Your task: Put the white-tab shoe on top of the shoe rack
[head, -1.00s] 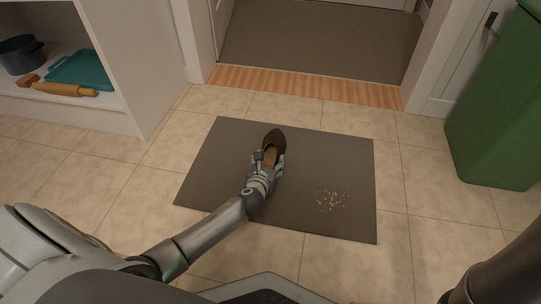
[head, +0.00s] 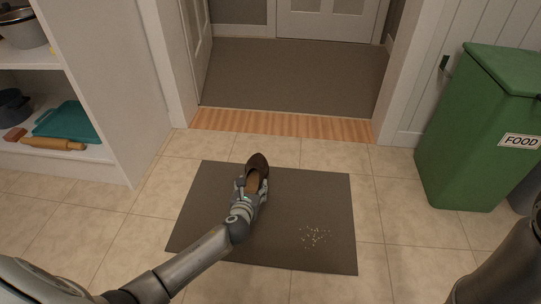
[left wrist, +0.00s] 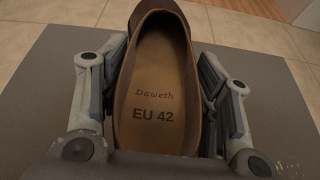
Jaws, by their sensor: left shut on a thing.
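A brown shoe (head: 257,168) with a tan inside is over the far middle part of the grey mat. My left gripper (head: 251,187) is shut on it, with the toe pointing away from me. In the left wrist view the shoe (left wrist: 157,90) lies between the two fingers, its insole reading "Daweth EU 42". I cannot see a white tab on it. I cannot tell whether the sole touches the mat. No shoe rack shows in these views. My right arm shows at the lower right edge, but its gripper is out of the picture.
The grey mat (head: 200,215) lies on the tiled floor, with white crumbs (head: 314,236) at its right. A shelf unit (head: 110,120) stands left, holding a teal tray (head: 68,124) and rolling pin (head: 52,143). A green food bin (head: 465,150) stands right. An open doorway (head: 285,80) lies ahead.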

